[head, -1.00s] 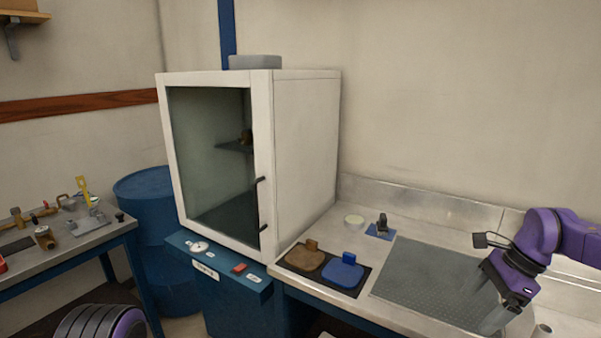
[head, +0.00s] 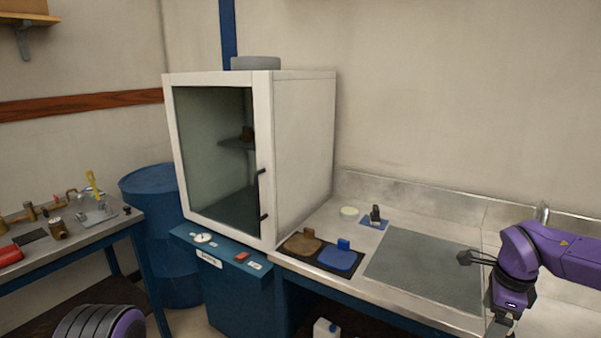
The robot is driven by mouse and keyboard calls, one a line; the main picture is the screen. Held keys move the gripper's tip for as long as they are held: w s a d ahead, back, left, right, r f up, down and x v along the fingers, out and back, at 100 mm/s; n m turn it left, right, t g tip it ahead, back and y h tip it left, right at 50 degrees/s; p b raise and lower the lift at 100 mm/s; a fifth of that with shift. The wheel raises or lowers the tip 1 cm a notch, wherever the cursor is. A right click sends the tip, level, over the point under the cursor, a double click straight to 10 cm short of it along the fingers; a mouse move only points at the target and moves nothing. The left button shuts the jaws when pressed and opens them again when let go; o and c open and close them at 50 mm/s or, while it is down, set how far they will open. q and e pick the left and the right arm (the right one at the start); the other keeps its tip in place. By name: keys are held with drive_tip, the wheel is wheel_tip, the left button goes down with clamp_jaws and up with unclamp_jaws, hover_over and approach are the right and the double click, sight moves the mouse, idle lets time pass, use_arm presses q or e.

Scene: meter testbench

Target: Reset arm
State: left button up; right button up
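My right arm comes in from the right edge over the metal counter, and its purple wrist is above the right part of the grey mat (head: 420,268). My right gripper (head: 497,332) points down at the bottom edge of the view, and its fingertips are partly cut off, so its opening does not show clearly. Nothing is seen held in it. A purple and black rounded part of my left arm shows at the bottom left, while my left gripper is out of view.
A white cabinet (head: 306,150) with a glass door stands on a blue base (head: 225,290). A brown pad (head: 302,243) and a blue pad (head: 339,259) lie beside it on the counter (head: 400,215). A side bench (head: 85,240) with brass fittings and a blue barrel (head: 150,185) are left.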

drive_tip(key=s+a+f+n+t+h+b, duration=0.1)
drive_tip(key=s+f+n+t+h, duration=0.2)
drive_tip(key=f, duration=0.6)
drive_tip(key=s+a+f+n+t+h, duration=0.15)
drive_tip(key=f+n+h, duration=0.25)
drive_tip(key=f, duration=0.4)
drive_tip(key=s+a+f+n+y, duration=0.1)
drive_tip(key=s+a+f+n, duration=0.1)
drive_tip(key=s+f, duration=0.3)
drive_tip(key=s+a+f+n+g+y+b, duration=0.1)
drive_tip(key=s+a+f+n, duration=0.2)
drive_tip(key=s, duration=0.8)
drive_tip(key=s+a+f+n+g+y, duration=0.1)
drive_tip(key=s+a+f+n+y, duration=0.1)
drive_tip(key=s+f+n, duration=0.3)
wheel_tip(320, 180, down, 3)
drive_tip(key=s, duration=0.3)
drive_tip(key=shift+a, duration=0.25)
